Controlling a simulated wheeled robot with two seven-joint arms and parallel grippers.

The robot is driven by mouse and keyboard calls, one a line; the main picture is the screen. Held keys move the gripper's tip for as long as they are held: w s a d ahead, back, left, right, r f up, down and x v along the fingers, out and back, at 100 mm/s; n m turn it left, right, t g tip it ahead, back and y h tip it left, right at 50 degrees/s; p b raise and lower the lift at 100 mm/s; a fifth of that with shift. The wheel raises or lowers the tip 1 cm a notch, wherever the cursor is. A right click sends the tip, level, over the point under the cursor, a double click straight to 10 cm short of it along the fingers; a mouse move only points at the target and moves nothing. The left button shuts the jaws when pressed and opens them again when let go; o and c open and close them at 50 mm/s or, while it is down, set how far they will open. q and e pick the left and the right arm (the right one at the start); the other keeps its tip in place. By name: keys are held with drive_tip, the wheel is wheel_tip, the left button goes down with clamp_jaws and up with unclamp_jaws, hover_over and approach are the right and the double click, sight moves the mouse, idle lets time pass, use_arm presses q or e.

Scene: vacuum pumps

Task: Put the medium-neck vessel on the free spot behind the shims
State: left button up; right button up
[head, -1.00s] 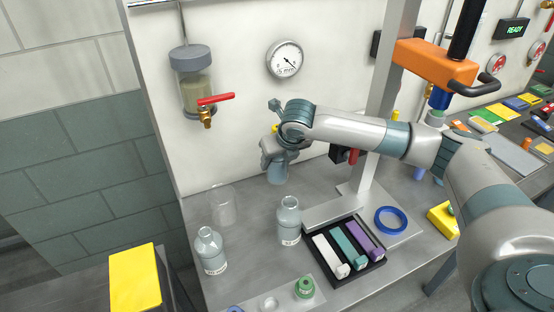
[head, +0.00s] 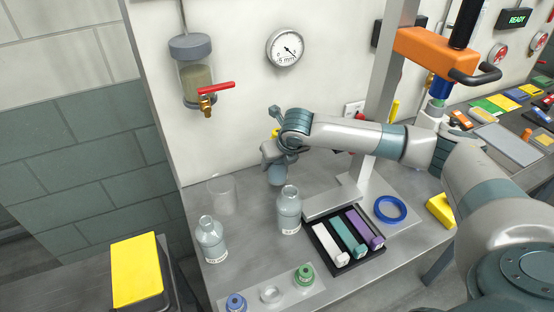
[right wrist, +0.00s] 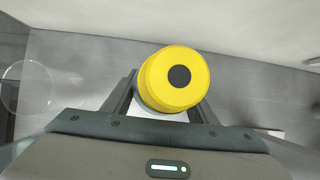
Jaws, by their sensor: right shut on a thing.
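My right gripper (head: 274,152) is shut on a vessel (head: 277,174) near the back wall. The vessel is grey-blue glass and looks upright; whether its base touches the bench is unclear. Its yellow cap (right wrist: 174,79) sits between the fingers in the right wrist view. The shims, white (head: 331,244), teal (head: 348,237) and purple (head: 365,229), lie in a black tray (head: 346,267) to the right and in front. A clear bottle (head: 289,212) stands left of the tray, another (head: 211,242) further left. Neck sizes are hard to compare. My left gripper is not in view.
A faint clear beaker (head: 222,196) stands left of the held vessel. A blue ring (head: 390,208) lies on a plate near the post, right of the shims. Green (head: 305,274) and blue (head: 236,301) caps and a pale ring (head: 270,295) are at the front. Bare bench lies behind the bottles.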

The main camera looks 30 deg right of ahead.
drive_tip(key=shift+f, duration=0.15)
idle(0.4)
drive_tip(key=shift+f, duration=0.45)
drive_tip(key=shift+f, duration=0.3)
idle(0.4)
drive_tip(key=o, duration=1.5)
drive_tip(key=shift+f, duration=0.1)
drive_tip(key=b+v, duration=0.3)
drive_tip(key=v, duration=1.4)
drive_tip(key=shift+s+r, duration=0.15)
drive_tip(key=shift+r, duration=0.15)
